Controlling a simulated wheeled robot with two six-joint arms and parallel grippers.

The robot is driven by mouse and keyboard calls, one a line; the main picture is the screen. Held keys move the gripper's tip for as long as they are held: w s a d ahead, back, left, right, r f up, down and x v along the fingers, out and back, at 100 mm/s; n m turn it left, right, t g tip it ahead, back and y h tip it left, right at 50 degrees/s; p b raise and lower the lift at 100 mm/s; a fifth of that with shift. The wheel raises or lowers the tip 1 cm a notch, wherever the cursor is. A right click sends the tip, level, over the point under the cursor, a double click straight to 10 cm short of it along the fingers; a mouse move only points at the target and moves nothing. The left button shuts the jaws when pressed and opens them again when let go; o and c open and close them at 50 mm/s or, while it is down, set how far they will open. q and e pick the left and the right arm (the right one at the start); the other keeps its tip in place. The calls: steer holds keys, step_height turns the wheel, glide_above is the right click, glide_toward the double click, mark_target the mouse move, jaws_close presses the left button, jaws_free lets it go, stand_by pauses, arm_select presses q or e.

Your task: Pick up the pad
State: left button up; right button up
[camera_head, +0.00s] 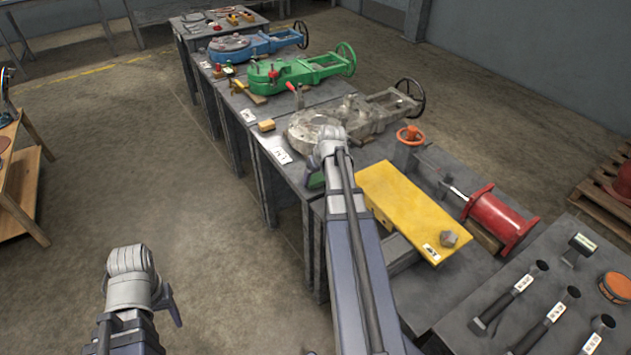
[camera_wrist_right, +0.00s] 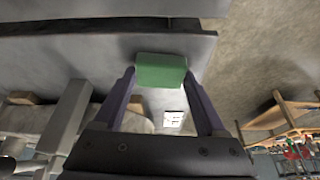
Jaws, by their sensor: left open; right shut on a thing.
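The pad is a small green block that shows in the right wrist view (camera_wrist_right: 160,71), held between the fingertips of my right gripper (camera_wrist_right: 160,80). In the head view part of the green pad (camera_head: 315,181) shows beside my right gripper (camera_head: 322,168), at the left edge of the dark table, in front of the grey valve. My right wrist hides most of that gripper and some of the pad. I cannot tell whether the pad touches the table. My left gripper (camera_head: 170,306) is low at the left over the floor, away from the tables, open, with its tips mostly hidden.
Along the tables stand a grey valve (camera_head: 381,112), a green valve (camera_head: 299,69) and a blue valve (camera_head: 255,46). A yellow plate (camera_head: 410,210) and a red cylinder (camera_head: 497,217) lie right of my right arm. Open floor (camera_head: 110,180) lies left.

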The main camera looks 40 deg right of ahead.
mark_target(316, 179)
steer(key=shift+c, duration=1.1)
step_height(316, 179, up, 10)
steer(key=p, duration=1)
